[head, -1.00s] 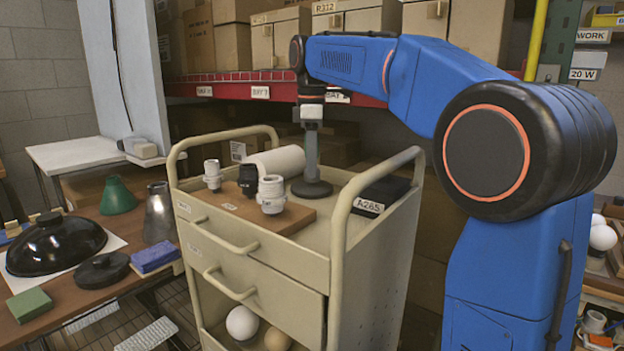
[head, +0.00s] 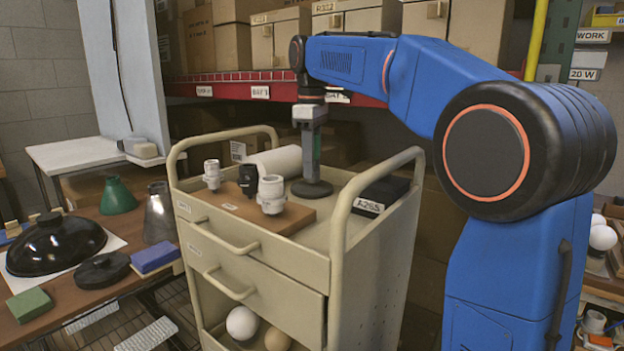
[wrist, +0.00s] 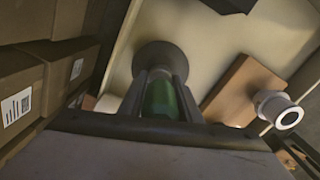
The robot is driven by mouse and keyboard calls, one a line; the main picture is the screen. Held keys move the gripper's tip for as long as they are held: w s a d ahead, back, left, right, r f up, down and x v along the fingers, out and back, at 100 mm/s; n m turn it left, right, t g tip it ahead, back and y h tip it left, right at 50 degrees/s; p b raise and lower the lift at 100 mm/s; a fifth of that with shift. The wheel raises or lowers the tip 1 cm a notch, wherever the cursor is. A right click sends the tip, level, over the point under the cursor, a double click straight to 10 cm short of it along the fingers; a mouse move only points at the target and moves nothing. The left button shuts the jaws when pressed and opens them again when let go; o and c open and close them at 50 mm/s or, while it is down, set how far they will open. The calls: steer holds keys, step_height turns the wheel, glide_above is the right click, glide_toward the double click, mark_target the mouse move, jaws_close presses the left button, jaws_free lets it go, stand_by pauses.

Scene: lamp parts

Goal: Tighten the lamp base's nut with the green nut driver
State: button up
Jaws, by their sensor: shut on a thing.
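My gripper (head: 312,152) points straight down over the cart's top and is shut on the green nut driver (head: 317,147). In the wrist view the driver's green handle (wrist: 160,98) sits between the two grey fingers. Directly below is the dark round lamp base (head: 312,189), standing on the cart top; it also shows in the wrist view (wrist: 150,54). The driver's lower end and the nut are hidden by the fingers, so I cannot tell whether they touch.
A brown board (head: 235,205) with two white sockets and a black socket lies left of the base. A white roll (head: 275,161) lies behind and a black box (head: 383,190) lies to the right. The cart's handle rail (head: 345,215) rises at the near right.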

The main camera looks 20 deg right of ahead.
steer(key=shift+m, duration=1.6)
steer(key=shift+m, duration=1.7)
steer(key=shift+m, duration=0.9)
steer(key=shift+f+m, duration=0.1)
steer(key=shift+m, duration=0.8)
